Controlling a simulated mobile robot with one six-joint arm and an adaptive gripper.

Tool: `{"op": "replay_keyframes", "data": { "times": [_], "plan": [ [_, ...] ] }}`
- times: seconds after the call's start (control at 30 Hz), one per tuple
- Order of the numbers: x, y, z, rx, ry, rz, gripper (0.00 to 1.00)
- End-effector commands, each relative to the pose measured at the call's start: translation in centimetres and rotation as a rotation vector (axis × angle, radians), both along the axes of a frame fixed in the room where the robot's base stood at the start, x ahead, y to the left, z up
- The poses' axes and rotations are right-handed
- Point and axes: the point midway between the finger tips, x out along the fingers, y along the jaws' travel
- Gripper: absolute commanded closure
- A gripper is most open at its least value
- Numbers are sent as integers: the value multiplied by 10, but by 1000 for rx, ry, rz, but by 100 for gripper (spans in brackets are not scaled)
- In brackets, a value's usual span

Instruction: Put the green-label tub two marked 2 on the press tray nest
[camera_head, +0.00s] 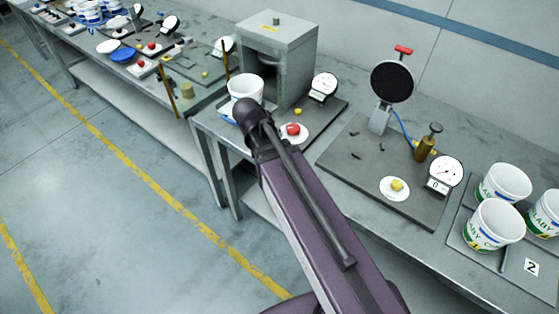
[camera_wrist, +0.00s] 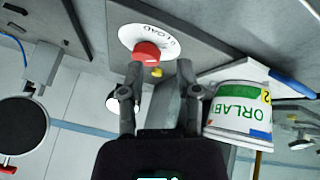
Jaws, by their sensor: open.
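A white tub with a green label (camera_head: 245,86) stands upright in front of the grey press at the near bench's left end. In the wrist view, which is upside down, the tub (camera_wrist: 235,128) shows a yellow mark that looks like 2. It rests on the white press tray with a blue edge (camera_wrist: 229,71); how exactly it sits in the nest is hidden. My gripper (camera_wrist: 160,70) is open and empty, beside the tub and apart from it, with the red button (camera_wrist: 147,52) beyond its fingers. In the head view my arm hides the gripper.
The grey press (camera_head: 290,50) stands behind the tub. A dial gauge (camera_head: 323,87) and the red button (camera_head: 293,129) are to its right. A round black lens stand (camera_head: 392,82) is farther right. Several tubs (camera_head: 493,226) stand at the right by a plate marked 2 (camera_head: 531,267).

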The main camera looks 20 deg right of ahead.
Motion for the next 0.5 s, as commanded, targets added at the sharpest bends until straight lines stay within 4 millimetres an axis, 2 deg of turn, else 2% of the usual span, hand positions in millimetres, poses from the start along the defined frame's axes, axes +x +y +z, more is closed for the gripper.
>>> {"op": "replay_keyframes", "data": {
  "times": [0.03,0.2,0.33,0.5],
  "plan": [
    [-15,-4,-6,36,64,32,57],
    [-54,-5,-22,178,256,191,57],
    [-78,-1,-28,285,350,317,57],
    [-94,4,-29,373,407,433,57]
  ]
}}
